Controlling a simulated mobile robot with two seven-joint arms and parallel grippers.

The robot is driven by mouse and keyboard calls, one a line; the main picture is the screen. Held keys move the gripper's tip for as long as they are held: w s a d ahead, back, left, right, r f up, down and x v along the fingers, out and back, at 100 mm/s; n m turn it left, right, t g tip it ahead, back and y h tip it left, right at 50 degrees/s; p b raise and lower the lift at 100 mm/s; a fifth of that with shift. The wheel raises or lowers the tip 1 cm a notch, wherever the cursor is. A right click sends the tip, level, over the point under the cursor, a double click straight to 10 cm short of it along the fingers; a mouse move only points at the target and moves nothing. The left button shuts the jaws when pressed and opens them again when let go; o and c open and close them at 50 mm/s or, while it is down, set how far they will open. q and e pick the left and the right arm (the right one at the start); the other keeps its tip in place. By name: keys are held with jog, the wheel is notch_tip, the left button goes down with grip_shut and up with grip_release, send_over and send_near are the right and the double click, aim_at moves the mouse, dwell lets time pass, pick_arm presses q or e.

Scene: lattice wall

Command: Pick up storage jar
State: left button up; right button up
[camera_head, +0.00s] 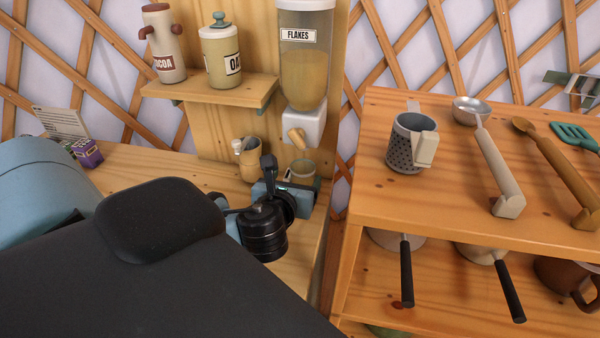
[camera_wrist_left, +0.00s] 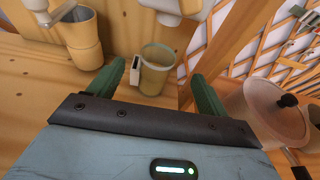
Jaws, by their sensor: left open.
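My left gripper (camera_head: 299,181) is low over the wooden counter, below the flakes dispenser. In the left wrist view its two green fingers (camera_wrist_left: 157,72) are apart with nothing held. A translucent yellowish container (camera_wrist_left: 156,58) with a pale handle stands upright beyond and between them; it also shows partly hidden in the head view (camera_head: 302,168). I cannot tell whether the fingers touch it. Which one is the storage jar is not clear.
The flakes dispenser (camera_head: 305,70) hangs close above the gripper. A beige cup (camera_head: 250,160) stands on the counter, left of the translucent container. A wooden shelf unit (camera_head: 450,215) on the right holds a grey mug (camera_head: 407,150), utensils and pans. My dark arm covers the lower left.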

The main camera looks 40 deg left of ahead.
aim_at(305, 162)
pick_arm(q)
jog(key=shift+x, duration=1.2)
jog(key=shift+f+x, duration=0.2)
jog(key=shift+x, duration=1.1)
jog(key=shift+f+x, duration=0.15)
jog(key=shift+x, duration=1.2)
jog(key=shift+s, duration=0.15)
jog(key=c, duration=1.6)
jog(key=shift+r, duration=0.1)
jog(key=shift+c, duration=0.2)
